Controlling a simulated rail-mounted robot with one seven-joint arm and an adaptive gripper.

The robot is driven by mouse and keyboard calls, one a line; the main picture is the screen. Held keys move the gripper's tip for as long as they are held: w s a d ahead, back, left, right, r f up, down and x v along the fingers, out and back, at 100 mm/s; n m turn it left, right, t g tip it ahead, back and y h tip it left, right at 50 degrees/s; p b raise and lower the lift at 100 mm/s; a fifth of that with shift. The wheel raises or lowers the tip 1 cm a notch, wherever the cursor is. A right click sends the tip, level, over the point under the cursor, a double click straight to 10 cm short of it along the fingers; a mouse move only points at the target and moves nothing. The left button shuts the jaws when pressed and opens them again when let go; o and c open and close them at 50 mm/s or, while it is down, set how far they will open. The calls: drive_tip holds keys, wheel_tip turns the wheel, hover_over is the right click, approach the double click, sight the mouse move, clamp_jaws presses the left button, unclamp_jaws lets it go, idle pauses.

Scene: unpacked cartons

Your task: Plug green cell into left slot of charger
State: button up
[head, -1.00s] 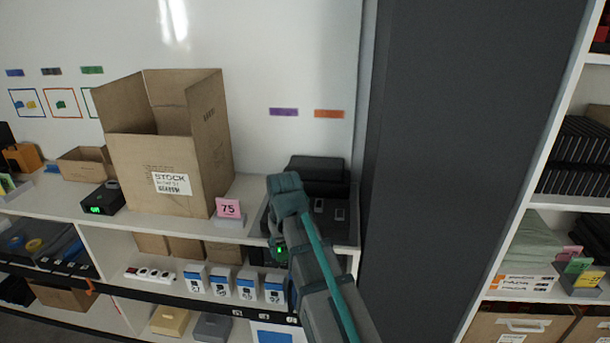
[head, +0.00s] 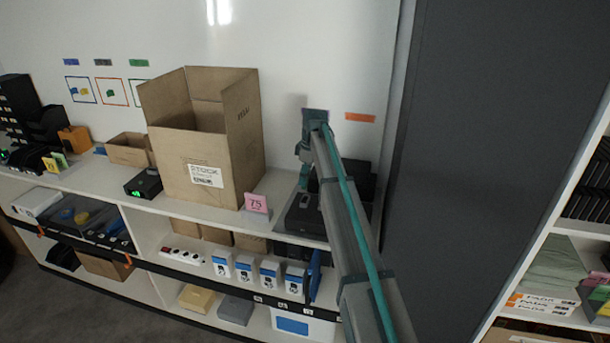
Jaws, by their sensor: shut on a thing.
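My gripper (head: 304,168) is at the end of my raised arm, pointing down above the right end of the shelf top. It is shut on a small greenish piece, taken as the green cell, though it is too small and too covered by the gripper to make out clearly. Below it is a black unit (head: 304,216), which looks like the charger. My arm covers its right part, and its slots cannot be told apart. I cannot tell whether the held piece touches the unit.
A tall open carton (head: 194,178) stands left of the black unit, with a pink "75" card (head: 257,203) between them. A black box with a green display (head: 144,184) is farther left. A dark panel (head: 480,150) bounds the right side. Blue-white packs (head: 245,267) stand on the shelf below.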

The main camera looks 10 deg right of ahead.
drive_tip(key=shift+f+b, duration=1.15)
drive_tip(key=shift+f, duration=1.5)
drive_tip(key=shift+f, duration=0.95)
idle(1.2)
drive_tip(key=o, duration=1.3)
drive_tip(key=shift+s, duration=0.1)
